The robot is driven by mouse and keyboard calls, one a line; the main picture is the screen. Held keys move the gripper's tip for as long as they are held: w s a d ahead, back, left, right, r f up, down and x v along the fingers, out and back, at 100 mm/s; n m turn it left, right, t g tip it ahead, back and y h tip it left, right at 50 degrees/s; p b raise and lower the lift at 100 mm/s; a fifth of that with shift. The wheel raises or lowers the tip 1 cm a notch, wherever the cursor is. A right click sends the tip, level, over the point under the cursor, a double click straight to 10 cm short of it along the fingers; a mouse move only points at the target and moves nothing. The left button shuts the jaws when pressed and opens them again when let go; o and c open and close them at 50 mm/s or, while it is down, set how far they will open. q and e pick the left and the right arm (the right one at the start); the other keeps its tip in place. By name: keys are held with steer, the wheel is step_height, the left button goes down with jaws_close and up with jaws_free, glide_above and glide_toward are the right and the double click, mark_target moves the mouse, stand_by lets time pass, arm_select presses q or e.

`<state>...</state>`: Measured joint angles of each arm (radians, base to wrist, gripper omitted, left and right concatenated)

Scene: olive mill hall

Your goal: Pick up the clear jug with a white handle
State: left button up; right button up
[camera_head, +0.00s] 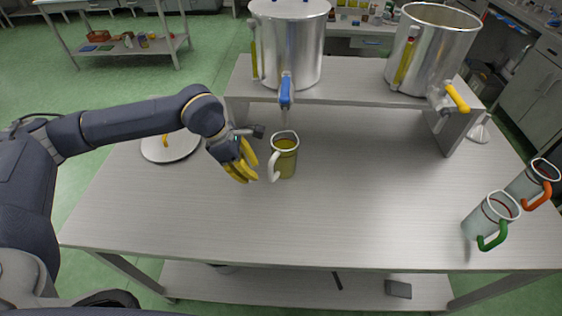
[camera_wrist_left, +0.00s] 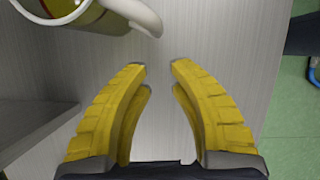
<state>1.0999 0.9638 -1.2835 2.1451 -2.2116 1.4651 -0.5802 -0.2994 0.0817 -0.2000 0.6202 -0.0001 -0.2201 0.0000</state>
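The clear jug with a white handle (camera_head: 286,160) stands upright on the table under the blue tap of the left steel vat and holds yellow-green liquid. Its white handle (camera_head: 274,166) points left and toward the front. My left gripper (camera_head: 250,176) is just left of the handle, its yellow fingers pointing down and right. In the left wrist view the fingers (camera_wrist_left: 158,64) are spread apart with nothing between them. The jug's handle (camera_wrist_left: 136,14) shows at the top left there, beyond the fingertips, and most of the jug is cut off. My right gripper does not show.
A raised shelf (camera_head: 345,93) carries two steel vats, one with a blue tap (camera_head: 286,92) and one with a yellow tap (camera_head: 457,97). A round lid (camera_head: 170,148) lies behind my left arm. Jugs with green (camera_head: 493,240) and orange (camera_head: 538,200) handles stand at the right. The front middle is clear.

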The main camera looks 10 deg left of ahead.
arm_select(q)
steer(key=a, duration=0.2)
steer(key=s+a, duration=0.1)
steer(key=a, duration=0.1)
steer(key=s+a, duration=0.1)
steer(key=a, duration=0.1)
steer(key=shift+a, duration=0.1)
steer(key=o, duration=0.6)
steer(key=shift+a, duration=0.4)
steer(key=o, duration=1)
steer(key=shift+o, duration=0.2)
steer(key=shift+s, duration=0.1)
